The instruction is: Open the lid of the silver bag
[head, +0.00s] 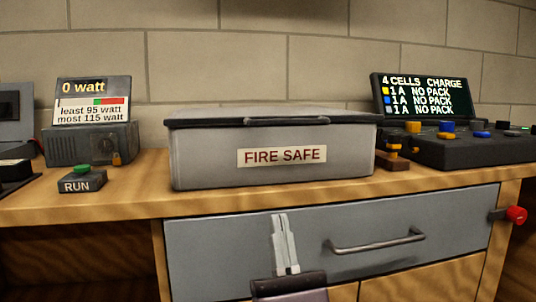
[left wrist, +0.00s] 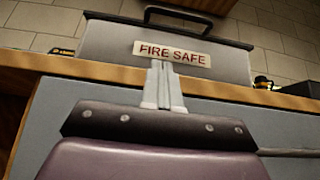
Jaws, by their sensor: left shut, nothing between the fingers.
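The silver bag (head: 210,160) is a grey box-like case with a "FIRE SAFE" label, standing on the wooden bench. Its lid (head: 270,112) lies flat and closed on top, with a dark rim and a dark handle (head: 288,121) along the front edge. In the left wrist view the bag (left wrist: 110,45) is ahead of the fingers and its handle (left wrist: 180,17) shows at the top. My left gripper (head: 280,218) is shut and empty, below the bag in front of the grey drawer, apart from the bag. It also shows in the left wrist view (left wrist: 158,65). My right gripper is not in view.
A grey drawer (head: 200,250) with a bar handle (head: 376,242) is under the bench top (head: 130,200). A meter (head: 90,140) and RUN button box (head: 82,180) stand left of the bag. A charger console (head: 440,150) stands right. A red knob (head: 516,215) sticks out at the right.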

